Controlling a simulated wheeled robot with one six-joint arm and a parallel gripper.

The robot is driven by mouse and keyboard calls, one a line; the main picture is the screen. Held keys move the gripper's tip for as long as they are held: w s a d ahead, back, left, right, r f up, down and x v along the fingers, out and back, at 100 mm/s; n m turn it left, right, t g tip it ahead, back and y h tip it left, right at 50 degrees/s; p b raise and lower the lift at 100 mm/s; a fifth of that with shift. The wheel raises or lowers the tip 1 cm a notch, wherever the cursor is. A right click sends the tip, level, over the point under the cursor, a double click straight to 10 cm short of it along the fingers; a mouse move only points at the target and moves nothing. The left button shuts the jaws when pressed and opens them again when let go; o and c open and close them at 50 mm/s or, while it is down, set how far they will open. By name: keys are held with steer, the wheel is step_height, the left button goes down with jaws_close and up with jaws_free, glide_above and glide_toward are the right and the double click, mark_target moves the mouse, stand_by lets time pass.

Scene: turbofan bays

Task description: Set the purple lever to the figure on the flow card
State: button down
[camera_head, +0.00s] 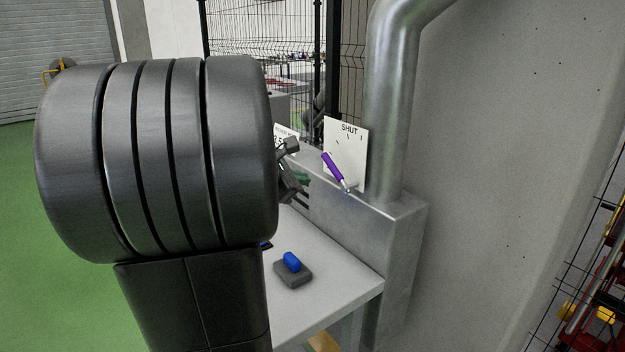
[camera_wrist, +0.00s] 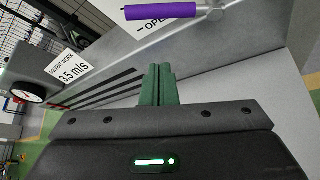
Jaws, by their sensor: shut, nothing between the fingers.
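The purple lever (camera_head: 333,166) has a purple grip on a metal arm and leans up and to the left in front of a white plate (camera_head: 350,138) marked SHUT at its top. In the wrist view the purple grip (camera_wrist: 160,11) lies at the top edge, with part of the plate marked OPE (camera_wrist: 148,28) below it. A white card (camera_wrist: 74,66) reads 3.5 m/s under a small heading; it also shows, partly hidden, in the head view (camera_head: 284,131). My gripper (camera_wrist: 158,68) is shut and empty, with green fingers apart from the lever.
A round gauge (camera_wrist: 26,92) is beside the card. A blue-topped grey block (camera_head: 293,275) sits on the pale bench (camera_head: 330,290). A thick metal pipe (camera_head: 392,110) rises right of the lever. My arm blocks much of the head view's left.

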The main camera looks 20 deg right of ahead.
steer(key=v, duration=0.4)
steer(key=m+y+p, duration=1)
steer(key=m+p, duration=0.7)
steer(key=m, duration=1.6)
glide_toward(332, 163)
steer(key=shift+g, duration=0.3)
steer(key=p+x, duration=0.1)
steer(key=x, duration=0.2)
steer(key=p+x, duration=0.1)
steer(key=x, duration=0.2)
steer(key=shift+w+f, duration=0.15)
steer(key=shift+w, duration=0.35)
